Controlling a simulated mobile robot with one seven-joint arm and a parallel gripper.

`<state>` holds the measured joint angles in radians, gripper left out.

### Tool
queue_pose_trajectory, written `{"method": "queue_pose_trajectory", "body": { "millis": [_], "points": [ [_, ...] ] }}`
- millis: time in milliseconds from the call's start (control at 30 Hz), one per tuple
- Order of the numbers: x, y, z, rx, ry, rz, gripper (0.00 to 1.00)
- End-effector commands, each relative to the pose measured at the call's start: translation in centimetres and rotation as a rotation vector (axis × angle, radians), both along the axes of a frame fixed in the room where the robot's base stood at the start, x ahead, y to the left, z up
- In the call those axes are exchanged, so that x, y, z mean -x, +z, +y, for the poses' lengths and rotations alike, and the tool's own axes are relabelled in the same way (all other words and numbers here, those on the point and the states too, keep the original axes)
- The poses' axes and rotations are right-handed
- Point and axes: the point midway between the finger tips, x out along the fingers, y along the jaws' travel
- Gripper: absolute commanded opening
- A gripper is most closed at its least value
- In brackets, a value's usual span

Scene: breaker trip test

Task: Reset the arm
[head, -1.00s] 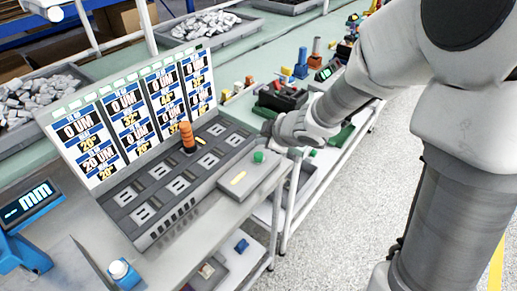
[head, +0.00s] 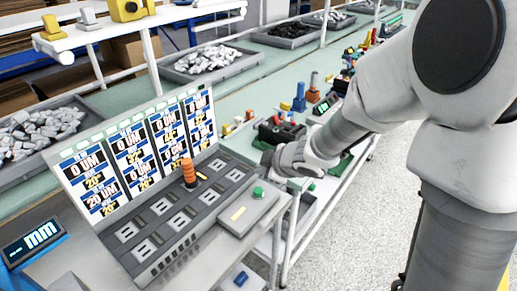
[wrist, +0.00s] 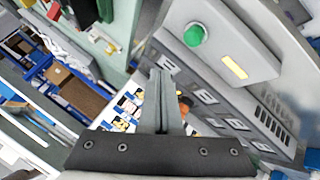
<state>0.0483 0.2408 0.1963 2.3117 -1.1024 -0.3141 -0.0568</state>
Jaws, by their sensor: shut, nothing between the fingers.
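My gripper (head: 268,158) is at the end of my bent arm, above the right side of the test station (head: 150,262). In the wrist view my gripper (wrist: 162,80) shows its two fingers pressed together with nothing between them. The box with the green button (head: 258,192) is below and beside my gripper; the button also shows in the wrist view (wrist: 194,35), apart from the fingers. An orange ribbed cylinder (head: 188,172) stands on the station and is mostly hidden behind the fingers in the wrist view.
A display panel (head: 118,165) stands behind the station's slots. A black device (head: 280,132) and coloured parts lie on the green bench beyond my gripper. Open floor (head: 345,235) is at the right.

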Motion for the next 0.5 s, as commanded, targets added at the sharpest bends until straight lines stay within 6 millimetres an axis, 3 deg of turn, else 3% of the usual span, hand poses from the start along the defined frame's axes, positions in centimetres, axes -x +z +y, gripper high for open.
{"method": "queue_pose_trajectory", "body": {
  "millis": [133, 233, 367, 500],
  "points": [
    [-0.1, 0.5, -0.5, 0.006, -0.023, -0.005, 0.00],
    [-0.2, 2.2, -2.1, 0.024, -0.102, -0.017, 0.00],
    [0.4, 6.0, -6.0, 0.050, -0.299, -0.031, 0.00],
    [2.8, 10.0, -10.4, 0.043, -0.542, -0.017, 0.00]
  ]
}}
